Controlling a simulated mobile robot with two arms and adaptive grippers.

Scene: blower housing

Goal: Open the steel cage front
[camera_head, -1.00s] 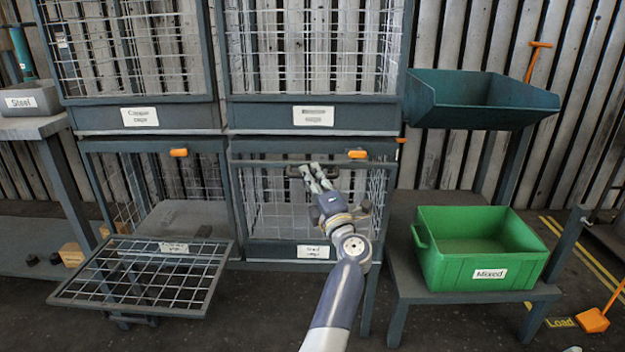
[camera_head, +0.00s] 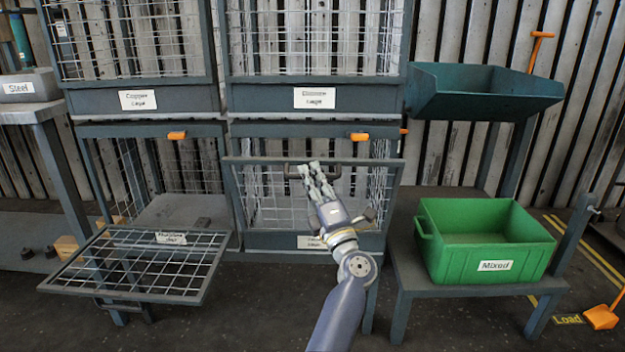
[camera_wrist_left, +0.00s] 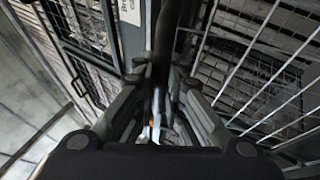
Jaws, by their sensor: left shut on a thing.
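The steel cage front (camera_head: 380,243) is a dark-framed wire mesh panel at the lower middle in the head view. Its top edge leans out from the cage frame, so it stands tilted partly open. A white label on its lower bar is partly covered by my arm. A dark handle (camera_head: 294,171) sits at its top bar. My left gripper (camera_head: 311,170) is shut on this handle. In the left wrist view the fingers (camera_wrist_left: 160,95) close around a dark bar, with mesh on the right side. My right gripper is not in view.
At left, another cage's mesh front (camera_head: 140,264) hangs open, nearly flat. An orange latch (camera_head: 360,137) sits on the frame above the tilted front. A green Mixed bin (camera_head: 485,240) stands on a low table at right. Dark floor lies in front.

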